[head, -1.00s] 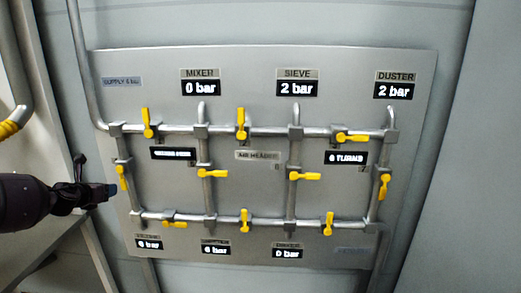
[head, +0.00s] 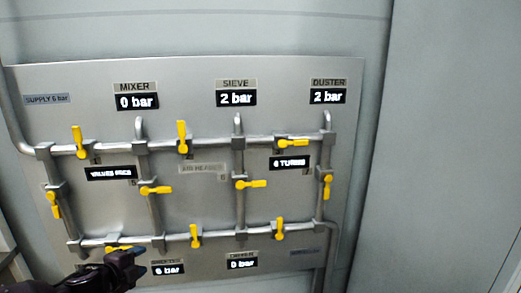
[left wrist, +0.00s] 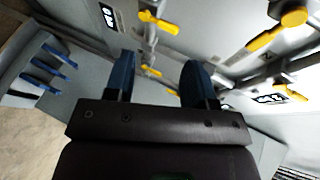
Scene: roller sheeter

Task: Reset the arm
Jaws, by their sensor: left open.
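My left gripper (head: 138,256) is at the lower left of the head view, in front of the lower edge of the valve panel (head: 100,75). Its dark fingers partly cover a yellow valve handle (head: 118,249) on the bottom pipe and a pressure display below it. In the left wrist view the two blue fingertips (left wrist: 155,72) stand apart with nothing between them; yellow handles (left wrist: 158,20) show beyond. I cannot tell whether the gripper touches the panel. My right gripper is not in view.
The panel carries grey pipes with several yellow valve handles (head: 182,137). Displays read mixer 0 bar (head: 137,102), sieve 2 bar (head: 236,97) and duster 2 bar (head: 328,96). Plain grey wall (head: 440,150) lies to the right. A rack with blue parts (left wrist: 45,65) shows in the wrist view.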

